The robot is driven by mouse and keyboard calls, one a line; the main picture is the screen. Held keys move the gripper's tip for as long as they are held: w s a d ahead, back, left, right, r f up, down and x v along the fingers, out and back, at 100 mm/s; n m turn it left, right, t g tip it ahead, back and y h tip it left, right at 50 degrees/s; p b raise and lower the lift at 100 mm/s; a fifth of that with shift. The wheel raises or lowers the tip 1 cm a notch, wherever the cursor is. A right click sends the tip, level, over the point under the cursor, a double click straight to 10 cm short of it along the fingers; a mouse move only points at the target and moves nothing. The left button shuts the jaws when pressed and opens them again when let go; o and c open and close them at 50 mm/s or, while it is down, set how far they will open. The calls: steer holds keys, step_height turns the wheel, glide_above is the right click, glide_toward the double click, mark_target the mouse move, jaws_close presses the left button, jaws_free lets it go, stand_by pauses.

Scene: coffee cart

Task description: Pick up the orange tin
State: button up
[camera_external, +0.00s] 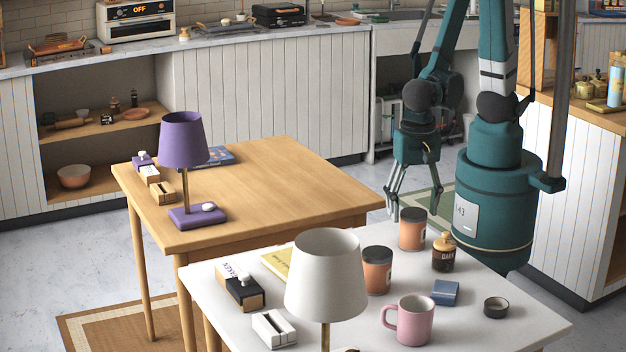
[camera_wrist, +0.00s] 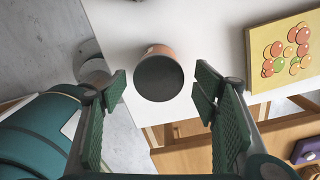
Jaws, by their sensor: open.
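Two orange tins with dark lids stand upright on the white table (camera_external: 540,325) in the external view. One orange tin (camera_external: 413,231) is near the back edge, just below my gripper (camera_external: 414,203). The other orange tin (camera_external: 377,272) is nearer the middle, left of the pink mug. My gripper points down, open and empty. In the wrist view an orange tin (camera_wrist: 159,77) shows mostly its dark lid from above, between and slightly beyond the open fingers of my gripper (camera_wrist: 163,90). No contact is visible.
A dark bottle with a round stopper (camera_external: 444,254), a blue box (camera_external: 445,293), a pink mug (camera_external: 409,320) and a white lamp (camera_external: 326,276) stand on the white table. A yellow book (camera_wrist: 286,50) lies right of the tin in the wrist view. A wooden table (camera_external: 290,190) adjoins behind.

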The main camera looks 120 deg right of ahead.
mark_target(413, 233)
steer(key=shift+f+b, duration=0.3)
steer(key=shift+f, duration=0.8)
steer(key=shift+f, duration=0.1)
steer(key=shift+s+f+b, duration=0.1)
steer(key=shift+f+b, duration=0.9)
steer(key=shift+f, duration=1.5)
steer(key=shift+c, duration=0.6)
steer(key=c, duration=1)
